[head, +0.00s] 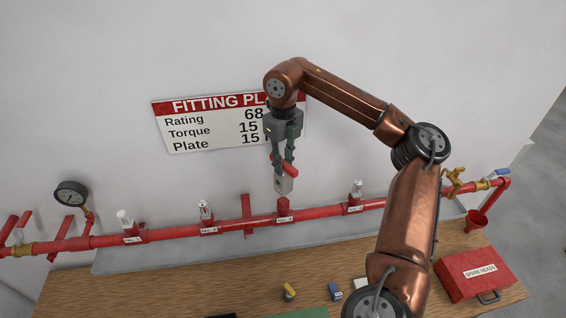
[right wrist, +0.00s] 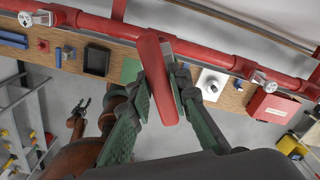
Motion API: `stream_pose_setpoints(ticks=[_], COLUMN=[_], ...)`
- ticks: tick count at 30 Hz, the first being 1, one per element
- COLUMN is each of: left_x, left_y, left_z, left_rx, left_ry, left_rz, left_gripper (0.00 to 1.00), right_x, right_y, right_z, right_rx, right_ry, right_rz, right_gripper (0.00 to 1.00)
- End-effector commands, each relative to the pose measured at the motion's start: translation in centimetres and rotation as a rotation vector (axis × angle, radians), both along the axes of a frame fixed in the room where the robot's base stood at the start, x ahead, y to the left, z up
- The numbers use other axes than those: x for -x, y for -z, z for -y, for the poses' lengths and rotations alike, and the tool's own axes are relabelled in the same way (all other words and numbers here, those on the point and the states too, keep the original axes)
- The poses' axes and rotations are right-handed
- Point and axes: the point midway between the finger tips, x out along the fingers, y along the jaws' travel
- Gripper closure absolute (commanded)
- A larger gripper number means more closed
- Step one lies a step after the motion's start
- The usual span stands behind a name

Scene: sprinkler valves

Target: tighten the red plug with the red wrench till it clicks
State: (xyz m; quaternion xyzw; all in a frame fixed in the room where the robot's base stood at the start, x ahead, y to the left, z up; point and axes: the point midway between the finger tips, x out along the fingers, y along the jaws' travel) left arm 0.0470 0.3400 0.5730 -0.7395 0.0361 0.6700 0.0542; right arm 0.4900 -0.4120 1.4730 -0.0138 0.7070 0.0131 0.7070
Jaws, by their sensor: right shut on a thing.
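My right gripper (head: 283,160) points down above the red pipe, with its fingers shut on the red wrench (head: 289,168). The wrench's red handle shows between the fingers in the right wrist view (right wrist: 157,80). Its grey lower end (head: 283,185) sits directly over the red upright fitting (head: 283,203) at the third labelled outlet. They appear to meet, but I cannot tell how far the wrench is seated. The red plug cannot be clearly told apart from this fitting. My left gripper (right wrist: 83,104) is small and far off in the right wrist view; its jaws are unclear.
The red pipe (head: 330,210) runs along the wall, with sprinkler heads at the other outlets (head: 124,218). A gauge (head: 72,193) stands at left. The wooden bench (head: 250,288) holds a red spare-heads box (head: 474,274) and small items. A fitting plate sign (head: 205,125) hangs behind.

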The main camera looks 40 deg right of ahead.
Motion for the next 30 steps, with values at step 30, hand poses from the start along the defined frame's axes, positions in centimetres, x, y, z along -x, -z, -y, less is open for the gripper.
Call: stream_pose_setpoints(ticks=[30], left_x=[-0.4], left_y=[-0.06], left_z=[0.04], left_rx=[0.001], left_ry=[0.001], left_rz=[0.006], left_gripper=[0.6], right_x=[-0.04], right_y=[0.38], right_z=[-0.01], right_rx=[-0.001], right_ry=[0.0], right_rz=[0.001], right_gripper=[1.0])
